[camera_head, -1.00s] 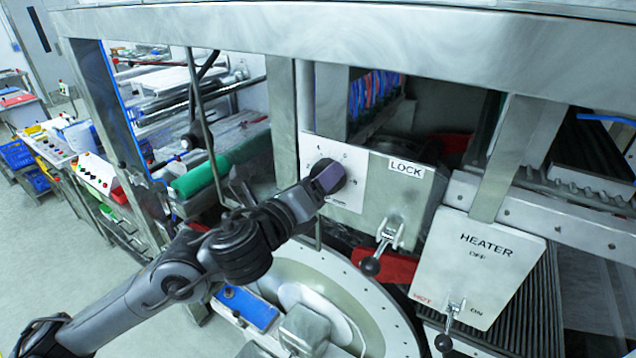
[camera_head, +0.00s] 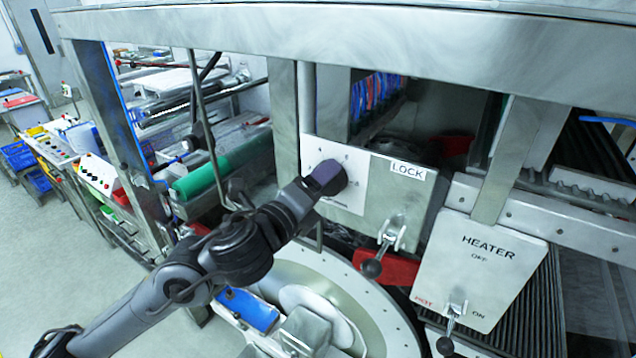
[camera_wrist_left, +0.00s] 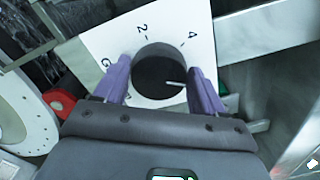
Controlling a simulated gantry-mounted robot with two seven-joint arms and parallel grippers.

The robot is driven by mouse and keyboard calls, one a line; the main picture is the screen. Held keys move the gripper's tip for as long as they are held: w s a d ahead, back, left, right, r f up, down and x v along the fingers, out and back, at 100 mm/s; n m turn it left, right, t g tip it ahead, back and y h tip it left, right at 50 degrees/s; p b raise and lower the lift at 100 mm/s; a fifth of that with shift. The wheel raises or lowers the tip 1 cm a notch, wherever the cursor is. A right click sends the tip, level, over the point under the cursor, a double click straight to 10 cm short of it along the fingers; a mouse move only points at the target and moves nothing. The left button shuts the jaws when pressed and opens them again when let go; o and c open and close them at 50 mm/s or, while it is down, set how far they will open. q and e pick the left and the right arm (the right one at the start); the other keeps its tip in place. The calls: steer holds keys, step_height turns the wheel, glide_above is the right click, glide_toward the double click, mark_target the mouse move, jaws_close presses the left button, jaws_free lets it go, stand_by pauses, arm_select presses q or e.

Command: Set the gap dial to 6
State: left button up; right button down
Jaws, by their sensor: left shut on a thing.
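The gap dial is a round black knob (camera_wrist_left: 158,72) on a white scale plate (camera_head: 349,158) beside the LOCK panel. My left gripper (camera_head: 324,178) reaches it from the left and front. In the left wrist view its two purple fingers (camera_wrist_left: 163,84) stand on either side of the knob, shut on it. The knob's white pointer line (camera_wrist_left: 175,84) points toward the right finger. The scale marks 2 and 4 are readable above and upper right of the knob; the mark the pointer faces is hidden by the finger. My right gripper is not in view.
The LOCK panel (camera_head: 388,209) with its black-knobbed lever (camera_head: 372,268) is just right of the dial. The HEATER panel (camera_head: 477,272) with another lever is farther right. A steel beam (camera_head: 330,50) crosses above, and a round drum flange (camera_head: 379,305) lies below.

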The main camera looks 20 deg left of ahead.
arm_select(q)
steer(key=o, duration=1)
steer(key=s+a, duration=0.2)
steer(key=s, duration=0.8)
steer(key=shift+s, duration=0.3)
